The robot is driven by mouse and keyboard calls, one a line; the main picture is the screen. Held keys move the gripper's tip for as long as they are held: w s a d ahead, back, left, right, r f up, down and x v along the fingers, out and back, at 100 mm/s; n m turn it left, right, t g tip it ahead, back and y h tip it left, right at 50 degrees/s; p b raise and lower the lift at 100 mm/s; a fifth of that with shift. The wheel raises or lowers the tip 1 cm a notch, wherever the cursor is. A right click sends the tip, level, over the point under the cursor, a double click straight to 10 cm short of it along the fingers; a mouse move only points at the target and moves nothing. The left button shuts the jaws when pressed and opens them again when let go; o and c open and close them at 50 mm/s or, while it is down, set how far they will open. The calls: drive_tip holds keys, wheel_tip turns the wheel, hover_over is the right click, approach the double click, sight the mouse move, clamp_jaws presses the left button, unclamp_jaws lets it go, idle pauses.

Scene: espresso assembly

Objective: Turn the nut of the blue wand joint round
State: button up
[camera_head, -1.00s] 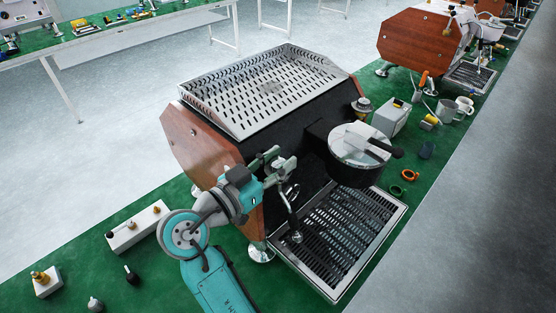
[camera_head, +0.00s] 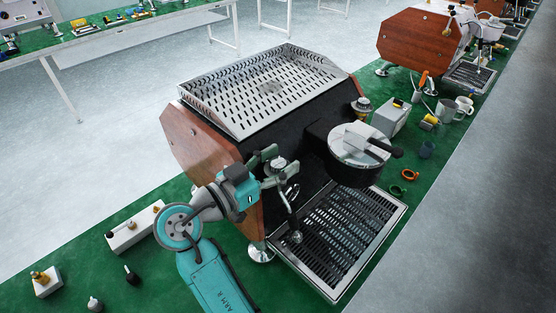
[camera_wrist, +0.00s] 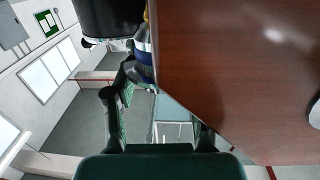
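The wand joint (camera_head: 278,166) is a small metal fitting on the front of the espresso machine, near its wooden side panel. The steam wand (camera_head: 291,214) hangs below it over the drip tray. In the wrist view the joint shows a blue band (camera_wrist: 143,42) beside the panel edge, partly hidden. My gripper (camera_head: 277,167) has its fingers apart, one on each side of the joint in the head view. In the wrist view my gripper (camera_wrist: 160,110) also shows spread fingers; the right fingertip is hidden at the panel. Contact with the nut cannot be told.
The wooden side panel (camera_head: 200,145) stands close beside my gripper. The drip tray (camera_head: 345,285) lies below the wand, and the round group head (camera_head: 357,145) is to the right. A white block (camera_head: 128,236) and small parts lie on the green mat left of my arm.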

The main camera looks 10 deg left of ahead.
idle(0.5)
drive_tip(key=n+t+y, duration=0.3)
drive_tip(key=n+y, duration=0.1)
drive_tip(key=y, duration=0.1)
drive_tip(key=shift+y, duration=0.3)
drive_tip(key=n+y, duration=0.2)
drive_tip(key=y, duration=0.1)
drive_tip(key=n+t+y, duration=0.1)
drive_tip(key=n+y, duration=0.2)
drive_tip(key=y, duration=0.1)
drive_tip(key=shift+t+y, duration=0.3)
drive_tip(key=shift+n+g+y, duration=0.5)
drive_tip(key=shift+n+y, duration=0.7)
drive_tip(key=shift+y, duration=0.55)
drive_tip(key=shift+n+g+y, duration=0.5)
drive_tip(key=shift+n+y, duration=0.7)
drive_tip(key=shift+y, duration=0.55)
drive_tip(key=shift+w+d+n+g+y, duration=0.1)
drive_tip(key=shift+n+g+y, duration=2.05)
drive_tip(key=shift+y, duration=0.55)
drive_tip(key=v, duration=1.1)
drive_tip(key=s+d+f+m+t+h, duration=0.2)
drive_tip(key=s+d+f+m+h, duration=0.2)
drive_tip(key=f, duration=0.5)
drive_tip(key=s+d+f+m+t+h, duration=0.1)
drive_tip(key=s+d+f+m+h, duration=0.4)
drive_tip(key=f, duration=0.4)
drive_tip(key=shift+s+d+f+t+h, duration=0.35)
drive_tip(key=shift+s+d+f+h, duration=0.05)
drive_tip(key=shift+s+d, duration=0.3)
